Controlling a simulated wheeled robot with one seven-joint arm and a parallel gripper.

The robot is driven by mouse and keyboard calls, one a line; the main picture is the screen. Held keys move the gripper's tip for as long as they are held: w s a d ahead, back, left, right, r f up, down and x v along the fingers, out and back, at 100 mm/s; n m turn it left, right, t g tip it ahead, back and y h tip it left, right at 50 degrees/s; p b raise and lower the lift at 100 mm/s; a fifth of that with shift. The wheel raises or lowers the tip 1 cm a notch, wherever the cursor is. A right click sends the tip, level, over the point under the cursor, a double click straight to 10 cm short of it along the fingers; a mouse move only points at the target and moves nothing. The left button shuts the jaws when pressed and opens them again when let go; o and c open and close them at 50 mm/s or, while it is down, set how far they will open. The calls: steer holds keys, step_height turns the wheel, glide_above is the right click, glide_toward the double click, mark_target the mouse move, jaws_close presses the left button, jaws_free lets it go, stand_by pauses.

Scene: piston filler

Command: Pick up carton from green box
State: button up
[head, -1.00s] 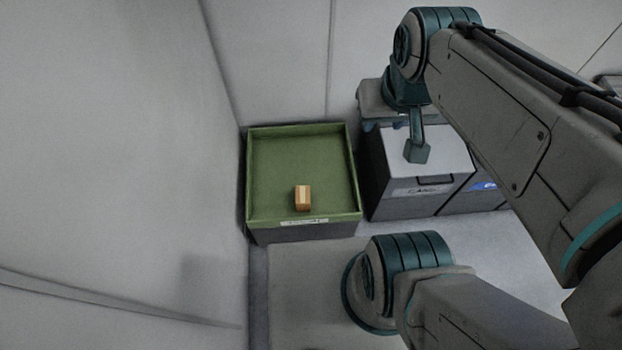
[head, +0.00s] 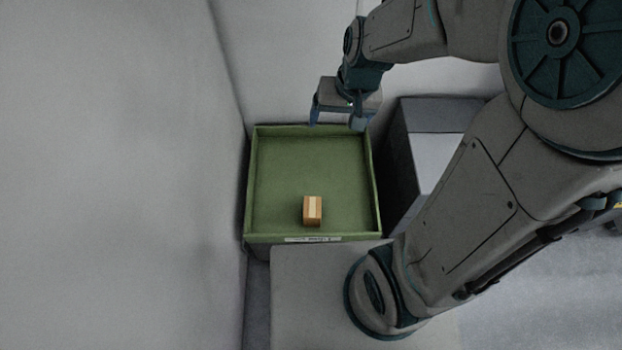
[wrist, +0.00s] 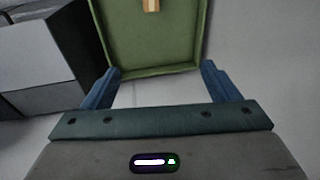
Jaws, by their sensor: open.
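The carton (head: 312,211) is a small brown block with a pale stripe. It lies inside the green box (head: 258,190), near the box's front wall. The box is shallow, open on top, with a white label on its front rim. My gripper (head: 335,122) is open and empty above the box's back rim, apart from the carton. In the wrist view, the open fingers of my gripper (wrist: 160,80) frame the near rim of the green box (wrist: 150,72). The carton (wrist: 151,5) shows at the top edge, partly cut off.
A grey box with a pale top (head: 432,160) stands just right of the green box, partly hidden by my arm. It also shows at the left in the wrist view (wrist: 35,50). A pale wall stands close on the left. The green box holds free room around the carton.

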steer(key=w+a+f+g+b, duration=0.15)
steer(key=f+b, duration=0.35)
steer(key=f, duration=0.6)
steer(key=w+a+f+b, duration=0.25)
steer(key=f+b, duration=0.25)
steer(key=f, duration=0.6)
steer(key=h+b, duration=0.2)
steer(key=b, duration=0.8)
glide_above(312, 207)
steer(key=shift+m, duration=0.4)
steer(key=f, duration=2.3)
steer(key=shift+w+f, duration=0.2)
steer(key=shift+f, duration=0.15)
steer(key=shift+s+d+f+b, duration=0.1)
steer(key=shift+f+b, duration=0.6)
steer(key=shift+f, duration=0.85)
steer(key=shift+s+f+b, duration=0.1)
steer(key=shift+f+b, duration=0.6)
steer(key=shift+f, duration=0.8)
steer(key=shift+r, duration=0.1)
steer(key=c, duration=1.1)
